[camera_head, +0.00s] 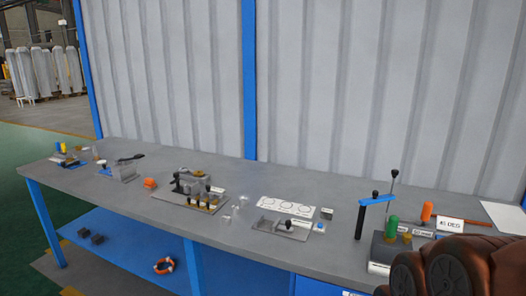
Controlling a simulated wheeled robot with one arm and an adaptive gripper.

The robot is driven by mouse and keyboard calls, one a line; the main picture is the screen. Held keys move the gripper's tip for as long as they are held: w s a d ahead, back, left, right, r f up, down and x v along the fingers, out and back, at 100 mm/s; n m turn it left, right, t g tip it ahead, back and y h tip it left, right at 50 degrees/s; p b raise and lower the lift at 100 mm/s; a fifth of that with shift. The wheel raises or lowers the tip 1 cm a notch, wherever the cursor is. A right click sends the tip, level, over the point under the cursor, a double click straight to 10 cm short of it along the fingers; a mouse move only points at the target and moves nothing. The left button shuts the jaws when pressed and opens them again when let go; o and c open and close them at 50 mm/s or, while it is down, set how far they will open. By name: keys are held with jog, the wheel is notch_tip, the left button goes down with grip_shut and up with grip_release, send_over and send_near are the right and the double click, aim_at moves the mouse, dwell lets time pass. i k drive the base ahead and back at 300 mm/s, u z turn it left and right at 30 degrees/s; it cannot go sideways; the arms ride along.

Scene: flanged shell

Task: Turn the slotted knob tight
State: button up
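I cannot make out for certain which part is the slotted knob; at this size no slot shows. A grey fixture (188,185) with a round body, black-tipped levers and several brass-coloured pieces along its front stands mid-bench. A flat plate (283,228) with small parts and a blue-topped piece lies to its right. A grey block (386,250) with a green cylinder (391,228) stands at the right. My gripper is not in view, so its state and any contact are hidden. A dark brown rounded part, probably of my own arm, fills the lower right corner.
The long grey bench (235,170) has bare room between the fixtures. A blue T-handled tool (368,212) and a black-knobbed rod (392,188) stand upright at the right. An orange-handled tool (427,212) is beside them. A corrugated wall (340,90) closes the back.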

aim_at(407, 237)
jog(key=z, duration=0.6)
jog(key=k, duration=0.5)
jog(key=z, duration=0.75)
jog(key=i, duration=0.85)
jog(key=u, duration=1.8)
jog(key=i, duration=0.5)
